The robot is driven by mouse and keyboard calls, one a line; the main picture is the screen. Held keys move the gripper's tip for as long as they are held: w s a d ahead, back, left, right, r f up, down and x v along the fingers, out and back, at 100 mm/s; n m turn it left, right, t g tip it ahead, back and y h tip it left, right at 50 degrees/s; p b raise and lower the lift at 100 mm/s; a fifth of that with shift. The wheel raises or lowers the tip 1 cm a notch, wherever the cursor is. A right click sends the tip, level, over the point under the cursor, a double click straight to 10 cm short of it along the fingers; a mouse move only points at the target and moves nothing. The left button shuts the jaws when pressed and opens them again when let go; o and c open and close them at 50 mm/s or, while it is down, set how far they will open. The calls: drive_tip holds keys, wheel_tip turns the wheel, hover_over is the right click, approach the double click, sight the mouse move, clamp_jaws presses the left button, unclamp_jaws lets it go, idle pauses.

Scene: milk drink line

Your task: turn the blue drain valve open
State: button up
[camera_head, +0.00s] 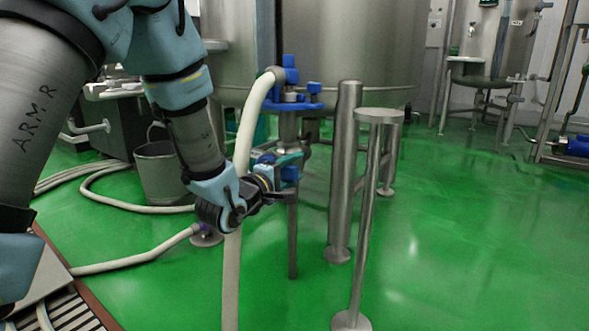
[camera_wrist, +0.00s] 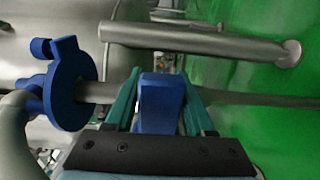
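The blue drain valve handle shows as a blue block (camera_wrist: 158,105) between the two teal fingers of my gripper in the wrist view. In the head view its blue part (camera_head: 290,173) sits low on the valve pipe at the tank. My gripper (camera_head: 286,160) reaches it from the left, and it also shows in the wrist view (camera_wrist: 160,80). One finger lies on each side of the block, very close to it. I cannot tell whether they press on it. The fingers and wrist hide part of the handle.
Above the handle is a blue collar (camera_head: 292,106), also at the left of the wrist view (camera_wrist: 68,84). A pale hose (camera_head: 250,120) curves down beside my gripper. A steel post (camera_head: 345,170) and a stand (camera_head: 366,220) rise to the right. Green floor (camera_head: 470,230) lies clear beyond.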

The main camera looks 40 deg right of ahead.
clamp_jaws()
idle(1.0)
